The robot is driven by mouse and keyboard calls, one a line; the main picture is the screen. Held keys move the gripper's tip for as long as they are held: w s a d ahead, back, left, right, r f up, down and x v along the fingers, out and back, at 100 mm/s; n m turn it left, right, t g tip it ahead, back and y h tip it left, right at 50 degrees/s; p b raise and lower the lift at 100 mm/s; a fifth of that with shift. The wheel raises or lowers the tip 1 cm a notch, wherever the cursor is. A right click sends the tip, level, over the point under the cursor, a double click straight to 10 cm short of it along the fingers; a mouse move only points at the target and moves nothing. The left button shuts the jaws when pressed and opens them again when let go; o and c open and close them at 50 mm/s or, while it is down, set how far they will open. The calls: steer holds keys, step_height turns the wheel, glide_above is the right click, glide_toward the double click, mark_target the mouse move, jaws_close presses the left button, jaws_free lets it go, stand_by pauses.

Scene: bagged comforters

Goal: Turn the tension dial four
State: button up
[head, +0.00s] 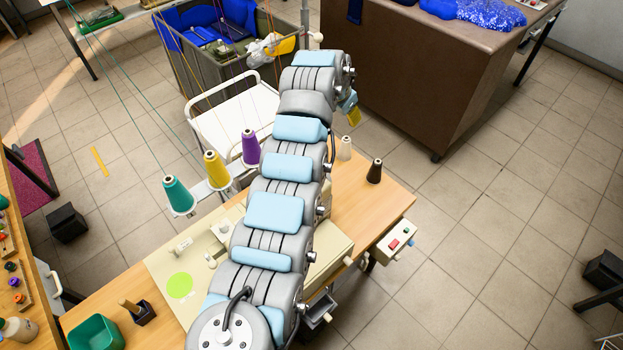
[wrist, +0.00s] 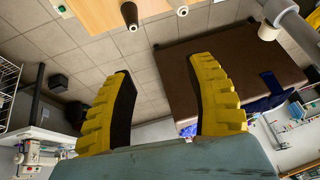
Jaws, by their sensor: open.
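A beige sewing machine (head: 325,252) sits on the wooden table, mostly covered by my arm. Small pale knobs (head: 183,246) show on its left part. I cannot tell which, if any, is tension dial four. My gripper (wrist: 160,68) has two yellow, ribbed fingers spread apart with nothing between them. In the head view only a bit of yellow at the arm's far end shows, beyond the machine and above the floor, apart from the machine.
Teal (head: 178,195), yellow (head: 216,170) and purple (head: 250,147) thread cones stand beside my arm, with threads running up. A dark cone (head: 375,171) stands on the wooden table (head: 385,205). A grey bin (head: 205,78) and a brown counter (head: 420,70) stand beyond.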

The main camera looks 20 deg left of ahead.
steer(key=s+a+r+m+g+b, duration=0.1)
steer(key=s+a+r+g, duration=0.15)
steer(key=s, duration=0.45)
steer(key=s+a+r+g+b, duration=0.1)
steer(key=s+a+g, duration=0.15)
steer(key=s, duration=0.35)
steer(key=shift+g+y, duration=0.3)
steer(key=shift+y, duration=0.1)
steer(key=f, duration=1.1)
steer(key=d+f+p, duration=0.1)
steer(key=f, duration=0.5)
steer(key=shift+a, duration=0.1)
jaws_close()
